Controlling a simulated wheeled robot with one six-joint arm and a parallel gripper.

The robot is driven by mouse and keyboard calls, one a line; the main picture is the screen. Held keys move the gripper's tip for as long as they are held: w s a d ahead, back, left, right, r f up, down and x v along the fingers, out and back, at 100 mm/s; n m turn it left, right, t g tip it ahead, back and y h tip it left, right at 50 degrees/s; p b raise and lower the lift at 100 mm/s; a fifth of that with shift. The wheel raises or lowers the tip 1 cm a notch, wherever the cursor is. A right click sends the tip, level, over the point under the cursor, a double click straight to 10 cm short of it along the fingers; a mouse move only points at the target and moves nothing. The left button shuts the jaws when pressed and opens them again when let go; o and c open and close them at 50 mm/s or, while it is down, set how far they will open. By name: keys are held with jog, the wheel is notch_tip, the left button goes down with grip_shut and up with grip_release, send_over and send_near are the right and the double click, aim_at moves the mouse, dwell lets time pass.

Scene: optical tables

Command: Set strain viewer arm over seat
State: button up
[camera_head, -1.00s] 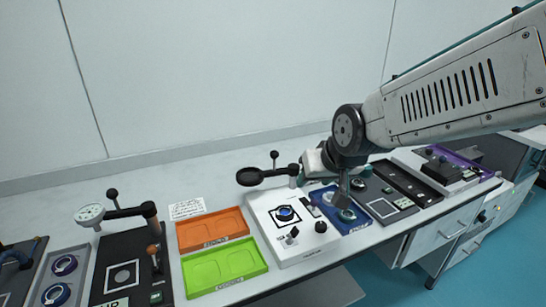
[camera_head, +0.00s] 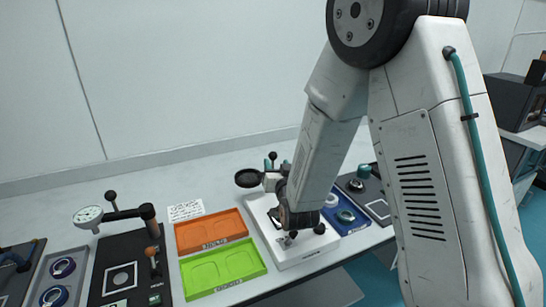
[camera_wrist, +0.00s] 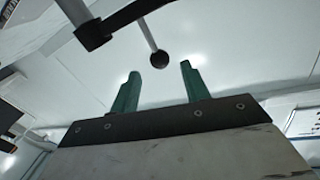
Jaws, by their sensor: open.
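The strain viewer is a white box (camera_head: 297,252) with a dark swing arm carrying a round black viewer disc (camera_head: 247,178) at its back left. A black ball knob (camera_head: 272,155) stands up from the arm. The disc is swung behind the box, away from the dark-framed seat on top, which my arm mostly hides. My gripper (camera_head: 277,166) is open, its green fingers close to the knob. In the wrist view, the knob (camera_wrist: 159,59) on its thin rod appears between and slightly beyond the fingertips (camera_wrist: 160,72); the dark swing arm (camera_wrist: 95,34) is at upper left. Contact is not visible.
An orange tray (camera_head: 211,246) and a green tray (camera_head: 258,258) lie left of the box. Further left is a black station with a dial gauge (camera_head: 89,214) on an arm. A blue tray (camera_head: 352,228) is close on the right. The wall rises behind.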

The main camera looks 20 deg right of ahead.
aim_at(274, 158)
jog(key=w, duration=0.6)
jog(key=shift+w+d, duration=0.1)
jog(key=shift+d, duration=0.05)
grip_shut()
